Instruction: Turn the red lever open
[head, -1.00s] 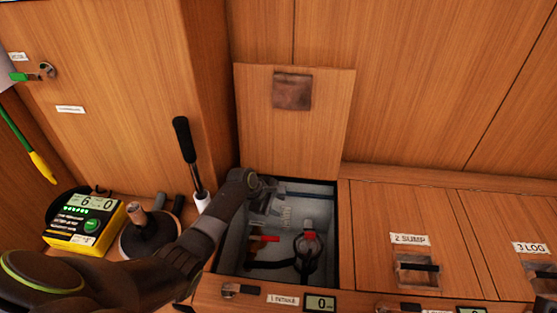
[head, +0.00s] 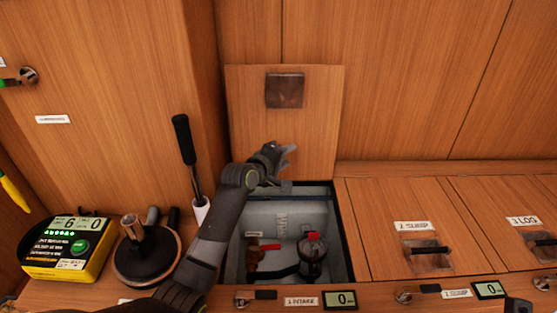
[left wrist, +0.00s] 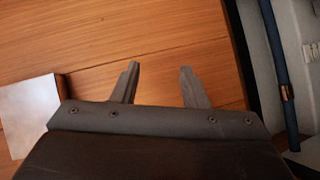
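The red lever (head: 264,247) lies about level across a brownish valve in the open compartment marked 1 INTAKE, on its left side. A dark, round fitting with a red part on top (head: 313,237) stands to its right. My left gripper (head: 288,156) is above the compartment's back edge, in front of the raised lid, well clear of the lever. In the left wrist view its two fingers (left wrist: 160,72) are apart with nothing between them. The lever is not seen there. My right gripper is not recognisable in either view.
The raised wooden lid (head: 245,115) stands behind the compartment (head: 342,235). Left of my forearm are a black-handled pump (head: 182,140), a round dark base (head: 145,258) and a yellow meter (head: 66,248). Closed hatches 2 SUMP (head: 380,215) and 3 LOG (head: 490,205) lie to the right.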

